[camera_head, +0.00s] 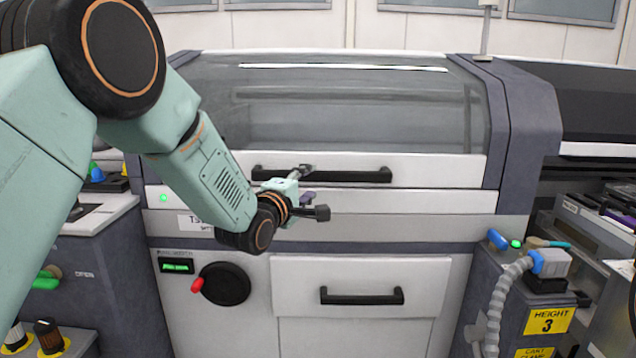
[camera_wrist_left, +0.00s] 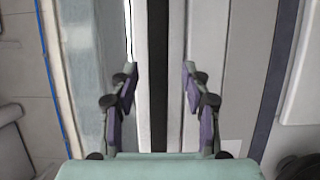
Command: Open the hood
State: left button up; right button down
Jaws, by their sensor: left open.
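The hood (camera_head: 340,110) is a wide transparent cover with a white lower edge on the machine, and it is down. Its black bar handle (camera_head: 350,174) runs along that white edge. My left gripper (camera_head: 318,190) is in front of the handle's left part, with its fingers apart. In the left wrist view the handle (camera_wrist_left: 158,80) shows as a dark vertical strip between the two open fingertips of the gripper (camera_wrist_left: 160,72). I cannot tell how far the fingers are from the bar. My right gripper is not in view.
A second black handle (camera_head: 362,296) sits on a lower drawer front. A black crank wheel with a red knob (camera_head: 222,284) is on the lower left panel. A grey hose (camera_head: 508,290) and a yellow-labelled unit (camera_head: 548,320) stand at the right. Free room lies before the panel's middle.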

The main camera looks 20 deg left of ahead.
aim_at(320, 177)
pick_arm(q)
jog(key=w+d, duration=0.2)
jog(key=w, duration=0.1)
jog(key=shift+w+d+r+b, duration=0.2)
jog(key=shift+b, duration=0.15)
jog(key=shift+w+a+f, duration=0.25)
jog(key=shift+w+a, duration=0.4)
jog(key=shift+w, duration=0.25)
jog(key=shift+w+d, duration=0.15)
jog(key=shift+d, duration=0.05)
jog(key=shift+d+r, duration=0.2)
jog(key=shift+d, duration=0.2)
jog(key=shift+a, duration=0.3)
jog(key=shift+c, duration=0.5)
jog(key=shift+a+f, duration=0.1)
jog(key=shift+c, duration=0.9)
jog(key=shift+d, duration=0.3)
jog(key=c, duration=0.4)
jog(key=shift+a, duration=0.1)
grip_shut()
